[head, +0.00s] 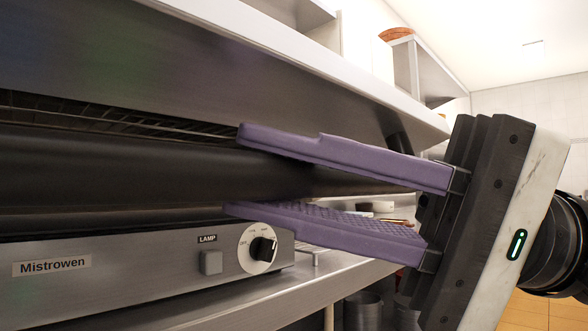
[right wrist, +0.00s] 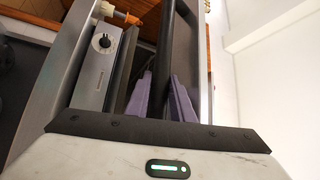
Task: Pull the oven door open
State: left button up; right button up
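The oven front (head: 130,275) fills the lower left of the head view, with a Mistrowen label, a lamp button and a dial. A thick black bar, the door handle (head: 110,175), runs across above that panel; it also shows in the right wrist view (right wrist: 164,40). My right gripper (head: 232,172) has its purple fingers apart, one above and one below the bar near its right end. The bar lies between them; I cannot tell whether both fingers touch it. The right wrist view shows the fingers (right wrist: 161,82) either side of the bar. My left gripper is out of view.
A wire rack (head: 110,118) shows in the dark gap behind the bar. A steel counter (head: 345,275) lies below, with pots (head: 363,312) underneath. Shelves (head: 415,70) stand behind on the right.

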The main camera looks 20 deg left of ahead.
jog(key=o, duration=0.4)
jog(key=shift+w+a+f, duration=0.15)
jog(key=shift+a, duration=0.1)
jog(key=shift+d, duration=0.15)
jog(key=shift+w+d, duration=0.15)
jog(key=shift+d, duration=0.15)
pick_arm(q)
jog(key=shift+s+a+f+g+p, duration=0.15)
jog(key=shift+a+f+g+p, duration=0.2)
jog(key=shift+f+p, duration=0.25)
pick_arm(e)
jog(key=v, duration=0.9)
jog(key=shift+w+d+f, duration=0.1)
jog(key=shift+d+f, duration=0.05)
jog(key=shift+d, duration=0.05)
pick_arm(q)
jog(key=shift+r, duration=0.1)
